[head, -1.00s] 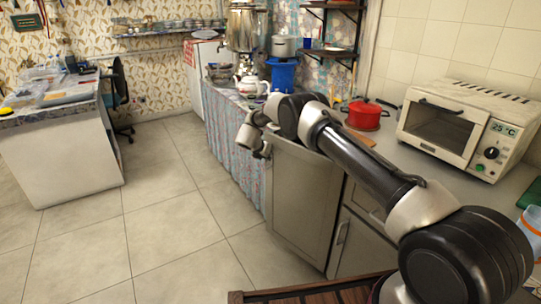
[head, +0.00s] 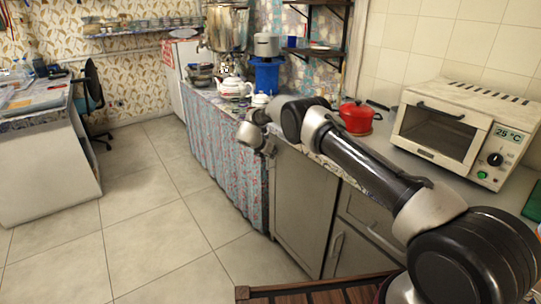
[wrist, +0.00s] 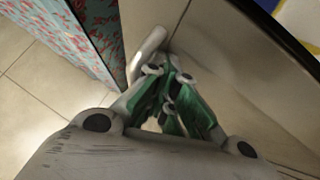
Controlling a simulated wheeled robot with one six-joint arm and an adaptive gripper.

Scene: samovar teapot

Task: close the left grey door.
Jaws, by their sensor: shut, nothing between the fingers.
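The left grey door (head: 303,205) is a plain metallic panel below the counter, beside the floral curtain. It looks close to the cabinet front, but I cannot tell whether it is fully flush. My gripper (head: 268,150) is at the door's upper left corner in the head view, its fingertips hard to make out there. In the wrist view, my gripper (wrist: 168,68) has its green fingers together and empty, close to the silver door handle (wrist: 147,55) and the door face (wrist: 235,90). Whether the fingers touch the door is unclear.
A floral curtain (head: 225,160) hangs left of the door. A second grey door (head: 350,252) is to its right, below a drawer. On the counter are a red pot (head: 357,118), a toaster oven (head: 465,130) and a white teapot (head: 235,88). Open tiled floor (head: 150,220) lies left.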

